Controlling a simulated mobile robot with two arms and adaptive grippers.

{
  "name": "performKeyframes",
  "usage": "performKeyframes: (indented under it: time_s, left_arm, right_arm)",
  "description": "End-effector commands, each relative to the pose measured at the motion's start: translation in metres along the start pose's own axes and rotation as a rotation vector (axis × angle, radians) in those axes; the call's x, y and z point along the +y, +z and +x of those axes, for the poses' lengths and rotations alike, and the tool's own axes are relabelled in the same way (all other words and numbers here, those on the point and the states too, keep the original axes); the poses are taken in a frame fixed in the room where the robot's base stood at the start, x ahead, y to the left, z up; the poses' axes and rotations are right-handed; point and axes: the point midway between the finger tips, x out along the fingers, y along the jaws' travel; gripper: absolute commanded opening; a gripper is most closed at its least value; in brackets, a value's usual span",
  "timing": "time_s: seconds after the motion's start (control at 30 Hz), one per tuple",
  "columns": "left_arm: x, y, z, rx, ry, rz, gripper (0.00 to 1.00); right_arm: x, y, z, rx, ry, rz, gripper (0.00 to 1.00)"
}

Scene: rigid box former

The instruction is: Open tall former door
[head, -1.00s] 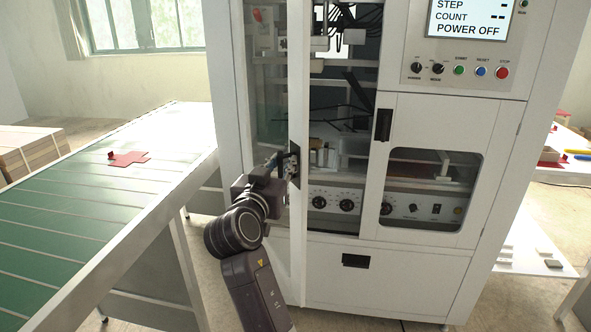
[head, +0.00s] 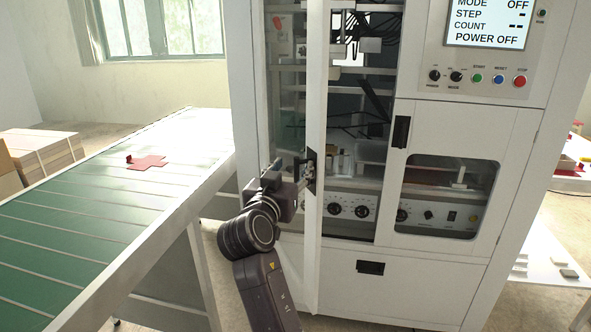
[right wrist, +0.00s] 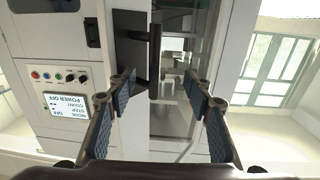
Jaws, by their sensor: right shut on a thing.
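The tall former door (head: 314,120) is a narrow white-framed glass door on the left of the machine. It stands partly open, its free edge swung out towards me, and the inside shows to the right of it. My right gripper (head: 305,172) is at the dark handle on that edge and is shut on it. In the right wrist view the black handle (right wrist: 155,62) lies between the two fingers of my right gripper (right wrist: 158,85). The exact contact is hard to see. My left gripper is in no view.
A green-topped conveyor table (head: 60,235) with a red cross-shaped blank (head: 150,162) stands left of the machine, close to my right arm. The shorter windowed door (head: 455,140) on the right is shut. The control panel (head: 490,70) reads POWER OFF.

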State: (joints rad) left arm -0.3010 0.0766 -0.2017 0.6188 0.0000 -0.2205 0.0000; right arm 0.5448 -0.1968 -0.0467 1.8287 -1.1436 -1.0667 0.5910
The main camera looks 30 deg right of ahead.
Motion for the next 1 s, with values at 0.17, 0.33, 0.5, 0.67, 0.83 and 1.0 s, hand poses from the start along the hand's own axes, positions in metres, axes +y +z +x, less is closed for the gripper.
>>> performKeyframes:
  time_s: [0.17,0.33,0.5,0.67,0.83,1.0]
  left_arm:
    - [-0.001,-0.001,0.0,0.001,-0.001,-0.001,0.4]
    - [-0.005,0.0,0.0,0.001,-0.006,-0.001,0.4]
    - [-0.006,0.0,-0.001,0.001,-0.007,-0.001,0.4]
    - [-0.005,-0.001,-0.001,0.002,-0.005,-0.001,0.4]
    - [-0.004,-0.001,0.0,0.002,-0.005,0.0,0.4]
    - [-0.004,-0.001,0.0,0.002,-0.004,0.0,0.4]
  right_arm:
    - [-0.009,-0.007,-0.001,0.017,-0.024,-0.001,0.26]
    - [-0.008,-0.007,-0.001,0.018,-0.024,-0.001,0.26]
    - [-0.007,-0.021,-0.002,0.02,-0.022,0.004,0.26]
    - [-0.005,-0.052,-0.004,0.021,-0.02,0.008,0.26]
    - [0.0,-0.082,-0.005,0.015,-0.011,0.006,0.26]
    - [0.003,-0.1,-0.006,0.009,-0.006,0.006,0.26]
